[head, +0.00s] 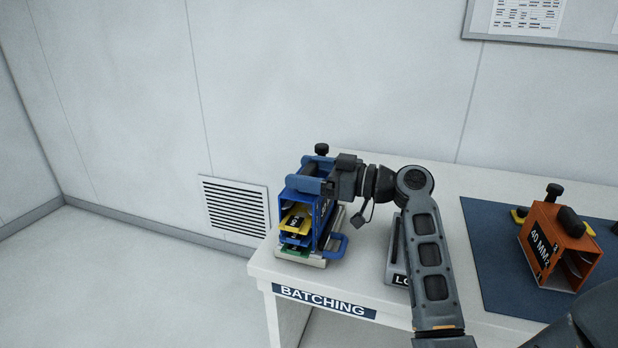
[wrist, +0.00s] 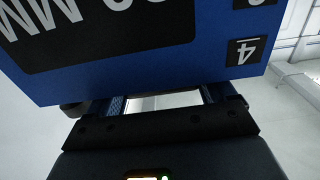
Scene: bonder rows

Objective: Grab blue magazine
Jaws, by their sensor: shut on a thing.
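The blue magazine (head: 325,212) stands at the left end of the white batching table in the head view. It is an open-fronted box with yellow, blue and green pieces on its levels. A blue handle shows on its right side and a black knob on top. My gripper (head: 316,182) is at its upper part, coming from the right, and is shut on it. In the wrist view the blue magazine (wrist: 215,62) fills the upper part, with a black label and a "4" tag. My gripper's fingers (wrist: 165,100) reach to its edge. The exact contact is hidden.
The white table (head: 262,262) bears a "BATCHING" sign on its front edge. A grey labelled stand (head: 393,262) is partly behind my arm. An orange magazine (head: 557,245) marked "40 MM" sits on a dark blue mat (head: 490,275) at the right. A wall stands behind the table.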

